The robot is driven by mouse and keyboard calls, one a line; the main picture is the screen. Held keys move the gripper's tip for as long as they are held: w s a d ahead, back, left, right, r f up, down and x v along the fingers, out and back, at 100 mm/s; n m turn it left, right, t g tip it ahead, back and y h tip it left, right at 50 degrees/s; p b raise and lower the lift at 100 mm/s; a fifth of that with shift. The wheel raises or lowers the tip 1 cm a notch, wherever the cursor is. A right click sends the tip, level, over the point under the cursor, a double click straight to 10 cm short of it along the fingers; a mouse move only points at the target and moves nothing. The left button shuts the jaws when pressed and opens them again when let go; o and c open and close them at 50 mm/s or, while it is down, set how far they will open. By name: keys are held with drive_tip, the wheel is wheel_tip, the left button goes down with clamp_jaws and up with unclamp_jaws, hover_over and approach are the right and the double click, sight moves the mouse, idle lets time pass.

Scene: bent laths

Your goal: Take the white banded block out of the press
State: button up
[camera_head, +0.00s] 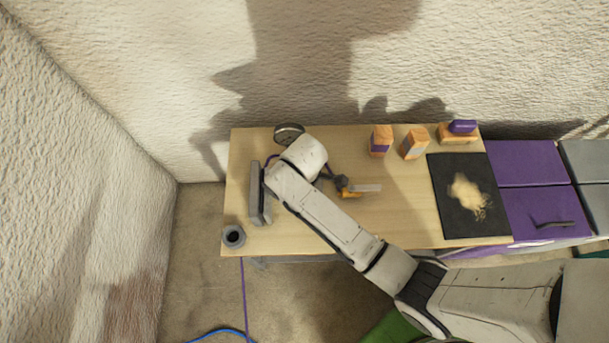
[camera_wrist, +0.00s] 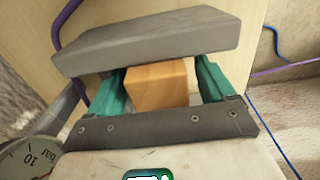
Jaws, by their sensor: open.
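In the wrist view an orange-brown block (camera_wrist: 158,86) sits beneath a thick grey slab (camera_wrist: 160,40) that looks like part of the press. The slab hides its upper part, and no white band shows on the side I see. My gripper (camera_wrist: 160,76) is open, with one teal finger on each side of the block. The left finger is close to it; a gap shows on the right. I cannot tell whether either finger touches. The slab covers the fingertips. In the head view the grey press (camera_head: 260,193) stands at the table's left, and my arm hides the gripper and block.
A gauge (camera_wrist: 28,158) is close to the left of my gripper. Orange blocks with a purple band (camera_head: 380,141) and a pale band (camera_head: 414,143) stand at the table's back. A black mat (camera_head: 442,215) bears shavings. A grey cup (camera_head: 233,236) stands at the front left corner.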

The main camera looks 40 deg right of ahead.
drive_tip(key=c, duration=1.2)
drive_tip(key=shift+o, duration=0.2)
drive_tip(key=shift+w+a+p, duration=0.25)
drive_tip(key=shift+w+a, duration=0.3)
drive_tip(key=shift+a, duration=0.15)
drive_tip(key=shift+w+a+p, duration=0.2)
drive_tip(key=shift+w+a, duration=0.3)
drive_tip(key=shift+a, duration=0.2)
drive_tip(key=o, duration=1.2)
drive_tip(key=shift+o, duration=0.2)
wheel_tip(320, 180, up, 11)
drive_tip(key=shift+p, duration=0.3)
drive_tip(key=shift+f, duration=0.1)
